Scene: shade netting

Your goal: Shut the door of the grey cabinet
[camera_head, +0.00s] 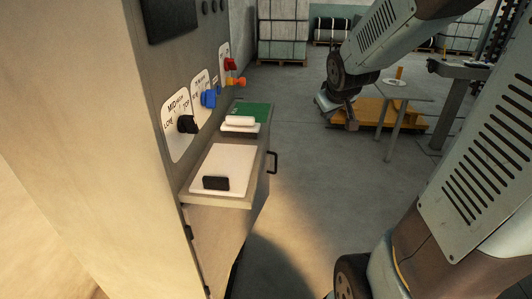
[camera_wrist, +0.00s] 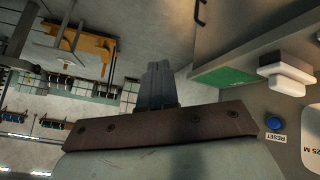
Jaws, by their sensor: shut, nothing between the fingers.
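The grey cabinet (camera_head: 215,240) stands at the left in the head view, below the control panel and shelf. A dark bar handle (camera_head: 272,162) sticks out at its right side, and dark hinges show at its lower left. How far its door stands open is hard to tell. In the wrist view the handle (camera_wrist: 200,12) shows at the top, on a grey-brown face. My gripper (camera_head: 347,118) is right of the cabinet, apart from it. In the wrist view my gripper's fingers (camera_wrist: 157,70) are together and empty, left of the handle and not touching it.
Knobs line the panel above. A small table (camera_head: 400,90) and yellow platform (camera_head: 372,112) stand behind my gripper. The floor between is clear.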

